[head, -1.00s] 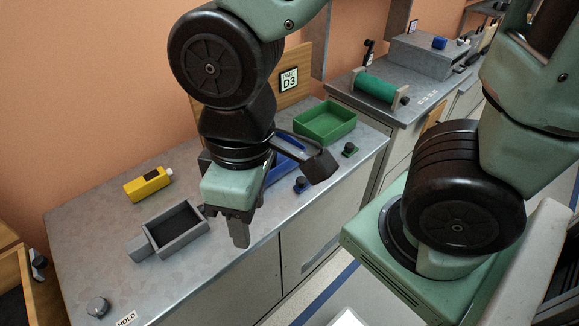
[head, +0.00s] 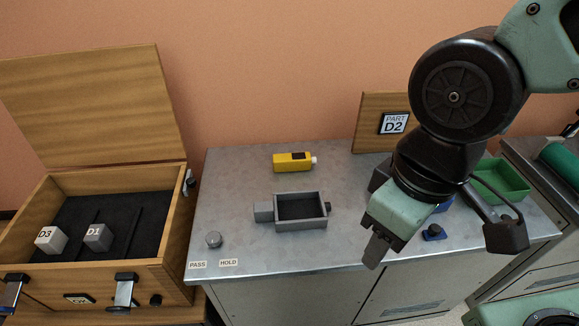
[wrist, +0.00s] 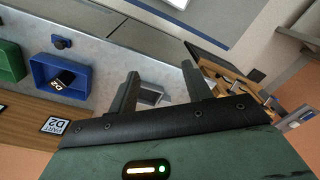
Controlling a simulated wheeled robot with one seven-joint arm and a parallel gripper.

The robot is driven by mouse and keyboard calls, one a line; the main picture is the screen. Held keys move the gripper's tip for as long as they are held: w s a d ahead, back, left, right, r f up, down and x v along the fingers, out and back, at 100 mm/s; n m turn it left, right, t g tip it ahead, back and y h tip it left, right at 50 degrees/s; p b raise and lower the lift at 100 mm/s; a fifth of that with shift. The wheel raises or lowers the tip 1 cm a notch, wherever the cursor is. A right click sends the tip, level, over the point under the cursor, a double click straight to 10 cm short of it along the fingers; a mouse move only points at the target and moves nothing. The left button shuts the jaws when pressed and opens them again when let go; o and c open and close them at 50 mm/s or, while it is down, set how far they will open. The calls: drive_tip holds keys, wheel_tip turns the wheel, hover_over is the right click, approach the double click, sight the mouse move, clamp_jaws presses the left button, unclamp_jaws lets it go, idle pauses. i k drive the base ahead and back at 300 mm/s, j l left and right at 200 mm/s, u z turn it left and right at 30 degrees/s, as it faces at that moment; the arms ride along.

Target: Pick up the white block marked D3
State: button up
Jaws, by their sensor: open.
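The white block marked D3 (head: 50,240) sits at the left inside an open wooden case (head: 120,281), at the left of the head view. A greyer block marked D1 (head: 97,237) stands just right of it, apart. My gripper (head: 377,250) is over the front of the grey bench, well to the right of the case, open and empty. Its two fingers (wrist: 160,88) stand apart in the wrist view.
The metal bench (head: 240,180) carries a grey open box (head: 300,224), a yellow device (head: 293,162), a round knob (head: 214,240) and a green tray (head: 505,180). A blue tray (wrist: 45,68) holds a dark labelled piece. The case lid (head: 95,110) stands open behind.

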sight(52, 240)
drive_tip(key=u, duration=1.8)
drive_tip(key=i+j+z, duration=0.1)
drive_tip(key=i+j, duration=0.2)
drive_tip(key=i+j+z, duration=0.1)
drive_tip(key=i+j, duration=0.25)
drive_tip(key=i+j+z, duration=0.1)
drive_tip(key=i+j, duration=0.15)
drive_tip(key=j, duration=0.15)
drive_tip(key=i+j+z, duration=0.1)
drive_tip(key=i+j, duration=0.2)
drive_tip(key=i+j+z, duration=0.1)
drive_tip(key=i+j, duration=0.15)
drive_tip(key=j, duration=0.3)
drive_tip(key=i+j+z, duration=0.1)
drive_tip(key=i+j, duration=0.15)
drive_tip(key=j, duration=0.2)
